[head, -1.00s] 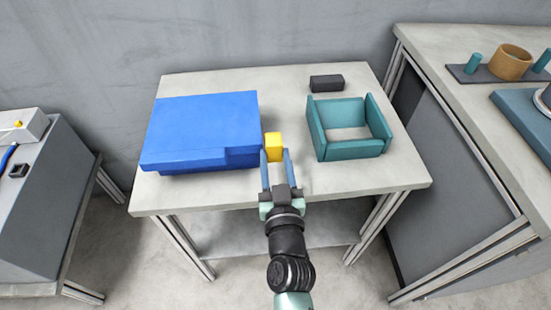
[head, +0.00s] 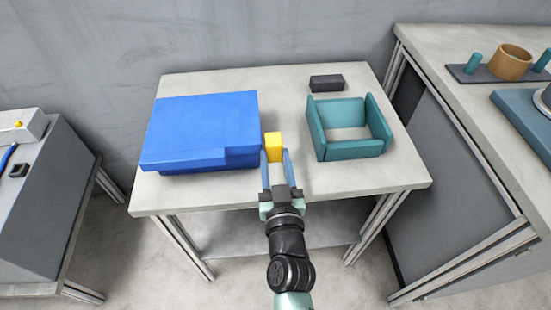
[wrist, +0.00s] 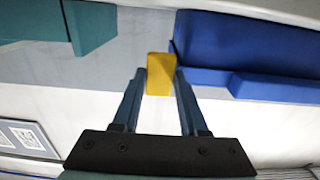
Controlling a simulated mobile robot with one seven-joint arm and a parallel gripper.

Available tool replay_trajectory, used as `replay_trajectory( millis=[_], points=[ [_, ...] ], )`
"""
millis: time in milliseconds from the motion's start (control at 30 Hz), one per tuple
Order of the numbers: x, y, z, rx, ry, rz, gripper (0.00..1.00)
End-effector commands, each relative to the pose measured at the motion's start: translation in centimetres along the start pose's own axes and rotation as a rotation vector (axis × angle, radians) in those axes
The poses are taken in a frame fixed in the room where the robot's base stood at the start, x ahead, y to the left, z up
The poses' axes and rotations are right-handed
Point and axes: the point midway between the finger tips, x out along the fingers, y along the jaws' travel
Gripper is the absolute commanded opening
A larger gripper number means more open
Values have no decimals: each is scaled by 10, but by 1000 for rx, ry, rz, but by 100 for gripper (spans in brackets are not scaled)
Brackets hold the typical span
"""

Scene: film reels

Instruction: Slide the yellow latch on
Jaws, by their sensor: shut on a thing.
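The yellow latch (head: 273,142) is a small block at the right side of the blue box (head: 200,125). In the wrist view the yellow latch (wrist: 160,74) sits between the fingertips of my gripper (wrist: 159,82). My gripper (head: 274,156) is shut on the latch, one finger on each side of it. The left finger in the head view is close to the box's right edge. In the wrist view the blue box (wrist: 240,45) lies to the right of the latch. How the latch joins the box is hidden.
A teal open-topped tray (head: 316,128) stands right of the latch, with a gap between. A dark block (head: 326,83) lies behind the tray. The table's front strip (head: 370,180) is clear. Another table on the right holds a wooden ring (head: 511,63) and teal pegs (head: 473,63).

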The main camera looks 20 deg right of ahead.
Motion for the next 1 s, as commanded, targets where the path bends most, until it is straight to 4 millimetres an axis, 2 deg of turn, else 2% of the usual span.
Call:
replay_trajectory(
  millis=[367,800,1000],
  points=[
    [0,0,0,0,-1,0,0],
    [0,-36,-3,1,-3,-1,0],
    [0,-39,0,0,1,-2,0]
  ],
)
